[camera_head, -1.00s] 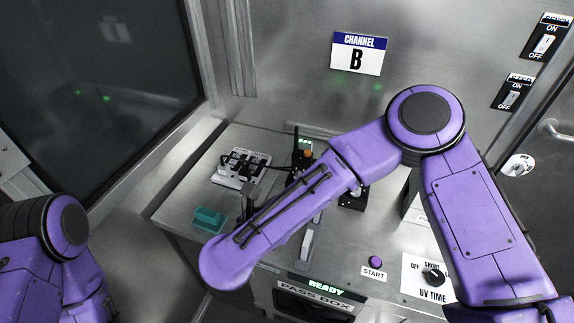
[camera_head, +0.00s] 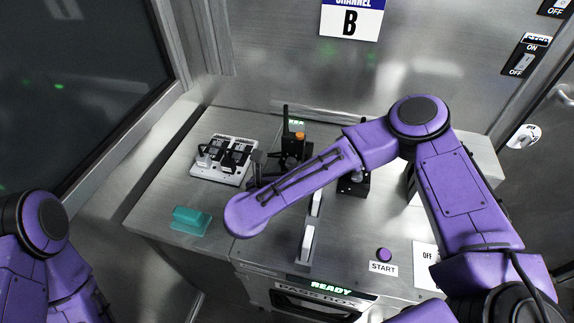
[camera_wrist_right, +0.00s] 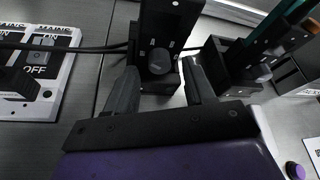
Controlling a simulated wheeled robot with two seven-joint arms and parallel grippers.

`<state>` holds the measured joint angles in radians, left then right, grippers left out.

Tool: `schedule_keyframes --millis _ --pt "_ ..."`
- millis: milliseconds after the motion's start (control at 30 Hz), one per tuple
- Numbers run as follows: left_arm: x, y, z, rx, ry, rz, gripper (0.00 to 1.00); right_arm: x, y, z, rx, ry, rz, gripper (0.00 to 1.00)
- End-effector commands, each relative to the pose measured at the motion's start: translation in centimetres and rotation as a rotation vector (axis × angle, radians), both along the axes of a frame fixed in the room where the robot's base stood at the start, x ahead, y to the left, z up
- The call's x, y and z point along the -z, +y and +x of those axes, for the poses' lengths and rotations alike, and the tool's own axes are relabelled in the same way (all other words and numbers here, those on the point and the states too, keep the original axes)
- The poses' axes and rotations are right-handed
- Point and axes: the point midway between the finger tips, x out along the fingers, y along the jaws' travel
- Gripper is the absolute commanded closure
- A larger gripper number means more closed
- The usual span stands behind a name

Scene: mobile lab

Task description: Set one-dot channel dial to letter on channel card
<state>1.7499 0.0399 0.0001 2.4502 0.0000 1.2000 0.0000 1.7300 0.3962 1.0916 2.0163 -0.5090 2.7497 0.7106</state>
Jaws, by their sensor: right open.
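The channel card (camera_head: 350,20) on the back wall shows a large B; its top is cut off. In the right wrist view a round dark dial (camera_wrist_right: 159,61) sits on a black unit (camera_wrist_right: 170,18) with small white marks around it. My right gripper (camera_wrist_right: 160,70) is open, one finger on each side of this dial; contact is unclear. In the head view my right gripper (camera_head: 258,166) is small and dark beside the black equipment with an orange part (camera_head: 299,137). My left gripper is out of view.
A white switch panel (camera_head: 222,160) lies left of the gripper, with a teal block (camera_head: 190,220) in front. A second black unit (camera_head: 353,184) stands partly behind my arm. A purple START button (camera_head: 384,255) is at the right front.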

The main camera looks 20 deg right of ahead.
Motion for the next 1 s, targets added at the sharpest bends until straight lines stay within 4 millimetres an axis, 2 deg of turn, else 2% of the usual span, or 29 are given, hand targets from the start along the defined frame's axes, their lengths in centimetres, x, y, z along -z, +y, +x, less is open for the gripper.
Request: schedule_keyframes --millis 133,367,400,467,500,567,767,1000 --pt "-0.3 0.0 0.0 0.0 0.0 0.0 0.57 0.5 -0.9 0.9 0.002 0.001 -0.001 0.46" --pt "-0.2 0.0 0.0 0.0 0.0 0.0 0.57 0.6 -1.1 1.0 0.0 -0.001 -0.001 0.46" --pt "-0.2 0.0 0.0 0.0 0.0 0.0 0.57 0.6 -1.1 1.0 0.0 -0.001 -0.001 0.5" --pt "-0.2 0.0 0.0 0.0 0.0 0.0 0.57 0.6 -1.1 1.0 0.001 0.0 -0.001 0.69" --pt "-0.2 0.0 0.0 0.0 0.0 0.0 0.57 0.6 -1.1 1.0 0.001 0.0 -0.001 0.82" --pt "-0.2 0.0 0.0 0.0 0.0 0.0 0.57 0.6 -1.1 1.0 0.002 0.0 -0.001 1.0" --pt "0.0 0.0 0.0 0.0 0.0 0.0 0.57 0.6 -1.1 1.0 0.001 -0.004 0.005 1.0" --pt "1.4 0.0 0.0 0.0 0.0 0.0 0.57 0.9 -1.1 1.0 0.002 -0.05 0.073 1.0"
